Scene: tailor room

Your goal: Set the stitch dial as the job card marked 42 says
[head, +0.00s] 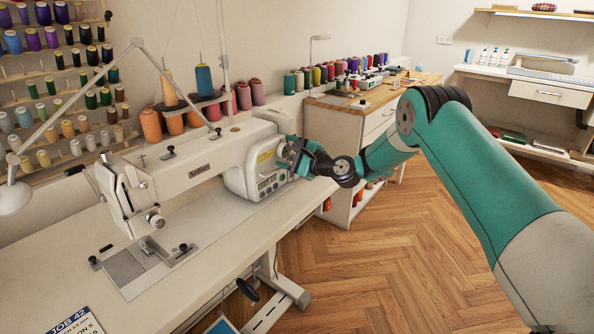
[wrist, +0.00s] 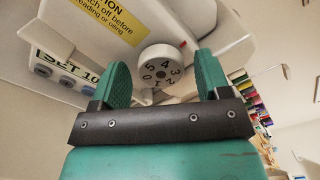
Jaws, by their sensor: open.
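The white stitch dial (wrist: 162,68) is on the sewing machine (head: 190,165), at the right end of its body. In the wrist view its face shows the digits 0 to 5 around the rim. My gripper (wrist: 162,76) is open, with one green finger on each side of the dial; I cannot tell whether either touches it. In the head view my gripper (head: 292,152) is at the machine's right end and hides most of the dial. The job card (head: 75,322) headed JOB 42 lies at the table's front; its lower lines are cut off by the picture edge.
A display panel (wrist: 62,72) with buttons, partly hidden, is left of the dial in the wrist view. A yellow caution label (wrist: 103,15) is above it. Thread cones (head: 203,80) stand behind the machine. A wooden-topped cabinet (head: 345,103) is to the right. The floor (head: 400,235) in front is clear.

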